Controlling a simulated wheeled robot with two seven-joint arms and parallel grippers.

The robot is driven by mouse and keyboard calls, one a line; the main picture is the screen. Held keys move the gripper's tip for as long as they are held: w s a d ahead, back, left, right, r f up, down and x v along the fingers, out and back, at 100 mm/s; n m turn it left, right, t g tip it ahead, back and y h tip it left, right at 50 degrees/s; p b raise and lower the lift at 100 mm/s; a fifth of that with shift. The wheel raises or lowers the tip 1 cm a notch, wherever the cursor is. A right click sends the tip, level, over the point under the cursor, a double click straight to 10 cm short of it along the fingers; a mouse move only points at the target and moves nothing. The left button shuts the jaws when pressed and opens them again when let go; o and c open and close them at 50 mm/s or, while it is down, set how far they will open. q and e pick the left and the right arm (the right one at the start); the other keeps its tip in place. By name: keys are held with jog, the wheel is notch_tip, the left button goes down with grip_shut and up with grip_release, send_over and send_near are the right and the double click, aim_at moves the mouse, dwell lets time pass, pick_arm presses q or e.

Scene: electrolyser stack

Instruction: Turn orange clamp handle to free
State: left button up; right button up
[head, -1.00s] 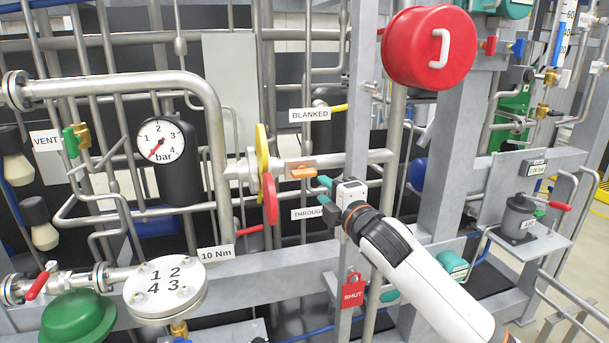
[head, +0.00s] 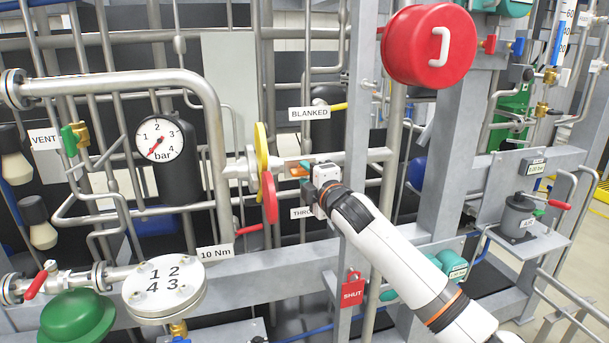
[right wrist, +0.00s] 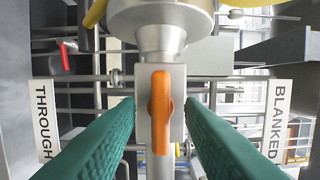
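The orange clamp handle (right wrist: 160,112) sits on a pale block in the right wrist view, between my two green fingers and apart from both. In the head view a bit of the orange handle (head: 297,170) shows beside my fingertips; the rest is hidden by my gripper. My right gripper (head: 304,172) is open around the handle; it also fills the sides of the right wrist view (right wrist: 160,120). The yellow (head: 262,150) and red (head: 270,197) discs stand just left of the clamp. My left gripper is not in view.
Labels BLANKED (head: 309,114) and THROUGH (right wrist: 44,120) flank the clamp. A grey upright post (head: 360,90) stands close beside my right arm. A red tag (head: 352,289) hangs below. A pressure gauge (head: 160,139) and pipes are to the left.

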grip_shut()
jog(key=shift+r+p, duration=0.15)
jog(key=shift+p, duration=0.4)
jog(key=n+p, duration=0.3)
jog(key=shift+h, duration=0.3)
jog(key=shift+n+p, duration=0.5)
jog(key=shift+p, duration=0.2)
